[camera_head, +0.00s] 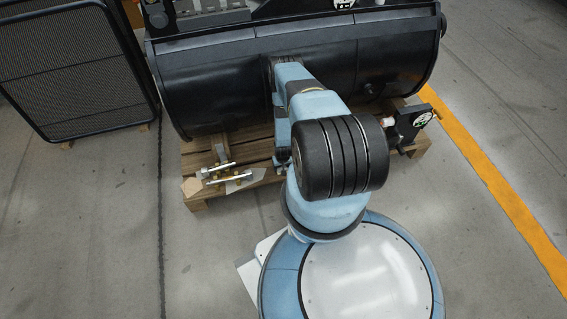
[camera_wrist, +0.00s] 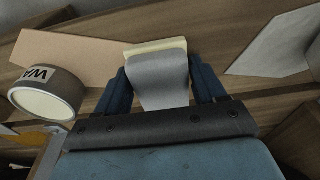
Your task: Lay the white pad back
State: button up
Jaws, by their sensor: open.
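A pale grey-white pad (camera_wrist: 160,78) with a cream-yellow far edge shows in the wrist view, in the middle over the wooden boards. My gripper (camera_wrist: 160,68) has its two blue fingers apart, one on each side of the pad. I cannot tell whether either finger touches it. The pad's near end is close to the dark palm of the gripper. In the head view my arm hides the gripper, and I cannot make out the pad there.
A roll marked "WA" (camera_wrist: 44,93) and a tan sheet (camera_wrist: 75,55) lie left in the wrist view; a grey sheet (camera_wrist: 275,45) lies right. In the head view, a large black bucket (camera_head: 210,85) rests over the wooden pallet (camera_head: 255,150), with metal fittings (camera_head: 226,172) at its left.

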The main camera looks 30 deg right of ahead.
jog(key=r, duration=0.4)
jog(key=s+r, duration=0.1)
jog(key=r, duration=0.7)
jog(key=shift+s+a, duration=0.25)
jog(key=shift+s, duration=0.1)
